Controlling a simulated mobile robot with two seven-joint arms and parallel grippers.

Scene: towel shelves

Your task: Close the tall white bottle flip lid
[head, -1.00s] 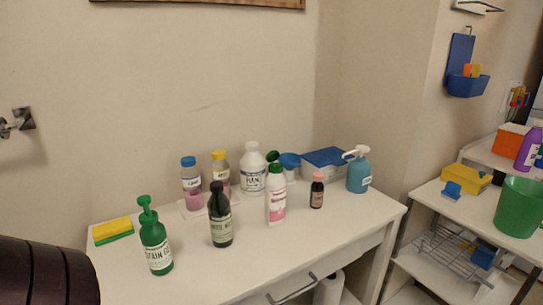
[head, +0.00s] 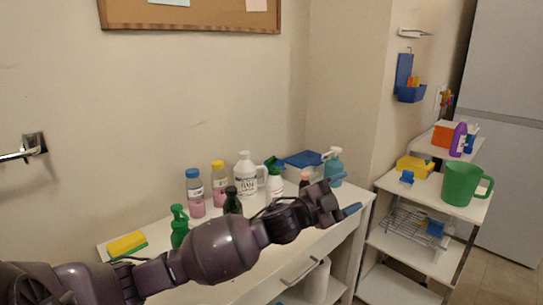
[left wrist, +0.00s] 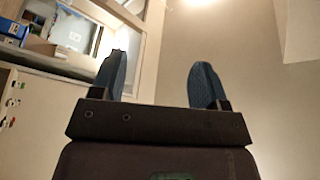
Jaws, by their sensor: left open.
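The tall white bottle (head: 274,188) stands upright among other bottles on the white table (head: 120,262). Its green flip lid (head: 271,162) shows at the top and stands up, open. The lower part of the bottle is hidden behind my left arm. My left gripper (head: 352,210) is to the right of the bottle and in front of the table, pointing right, apart from the bottle. In the left wrist view the left gripper (left wrist: 158,82) has its two blue fingers wide apart with nothing between them. The bottle does not show there. My right gripper is not in view.
A white jug (head: 245,178), a dark bottle (head: 232,203) and a small dark bottle (head: 304,180) stand near the white bottle. A teal pump bottle (head: 334,168) and a blue-lidded box (head: 303,159) are to its right. A yellow sponge (head: 127,243) lies at left.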

